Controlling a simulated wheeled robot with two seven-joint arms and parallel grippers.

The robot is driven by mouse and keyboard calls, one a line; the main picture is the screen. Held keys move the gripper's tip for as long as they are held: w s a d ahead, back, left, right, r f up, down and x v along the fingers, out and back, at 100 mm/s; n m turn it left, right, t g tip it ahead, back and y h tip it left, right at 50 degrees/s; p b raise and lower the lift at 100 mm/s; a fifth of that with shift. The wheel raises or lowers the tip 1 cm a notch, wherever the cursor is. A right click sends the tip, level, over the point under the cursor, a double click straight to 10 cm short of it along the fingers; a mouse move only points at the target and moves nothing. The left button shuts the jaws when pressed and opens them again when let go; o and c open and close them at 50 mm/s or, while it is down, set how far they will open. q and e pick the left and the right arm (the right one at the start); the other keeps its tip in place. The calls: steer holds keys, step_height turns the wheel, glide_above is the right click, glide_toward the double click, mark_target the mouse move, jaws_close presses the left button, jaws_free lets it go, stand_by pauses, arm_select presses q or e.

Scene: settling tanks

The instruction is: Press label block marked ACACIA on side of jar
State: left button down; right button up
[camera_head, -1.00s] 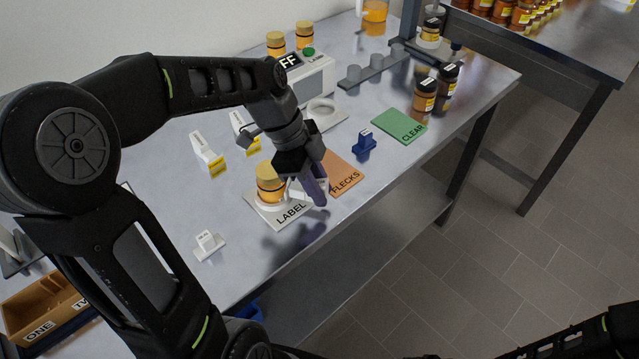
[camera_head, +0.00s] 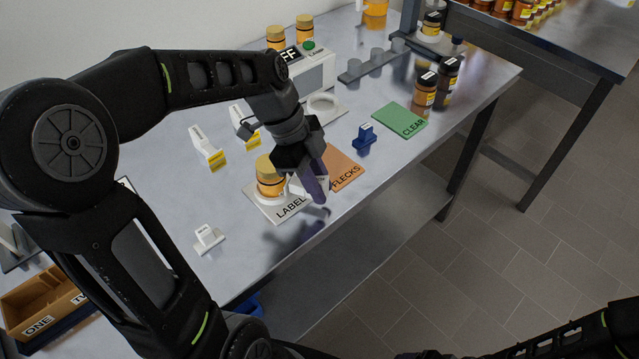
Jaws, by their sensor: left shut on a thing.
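An amber jar with a yellow lid (camera_head: 270,176) stands upright on the white mat marked LABEL (camera_head: 268,212). My left gripper (camera_head: 314,186) is just right of the jar, pointing down, shut on a small white block (camera_head: 295,187). The block is at the jar's right side; I cannot tell whether it touches. Its marking is hidden, so I cannot read ACACIA on it. Two other white blocks with yellow faces, a nearer one (camera_head: 207,149) and a farther one (camera_head: 243,127), stand behind the jar.
An orange FLECKS mat (camera_head: 343,170), a blue stand (camera_head: 364,138) and a green CLEAR mat (camera_head: 400,121) lie to the right. A small white tagged stand (camera_head: 208,239) is front left. Dark-lidded jars (camera_head: 424,98) and a white device (camera_head: 314,74) stand farther back.

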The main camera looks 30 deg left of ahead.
arm_select(q)
steer(key=shift+a, duration=0.5)
stand_by(0.7)
steer(key=shift+d, duration=0.1)
steer(key=shift+w+d+b, duration=0.15)
steer(key=shift+d+b, duration=0.05)
steer(key=shift+d, duration=0.75)
steer(key=shift+w+d+b, duration=0.2)
steer(key=shift+d, duration=0.8)
steer(key=shift+w+d+b, duration=0.15)
steer(key=shift+d+b, duration=0.05)
steer(key=shift+d, duration=0.75)
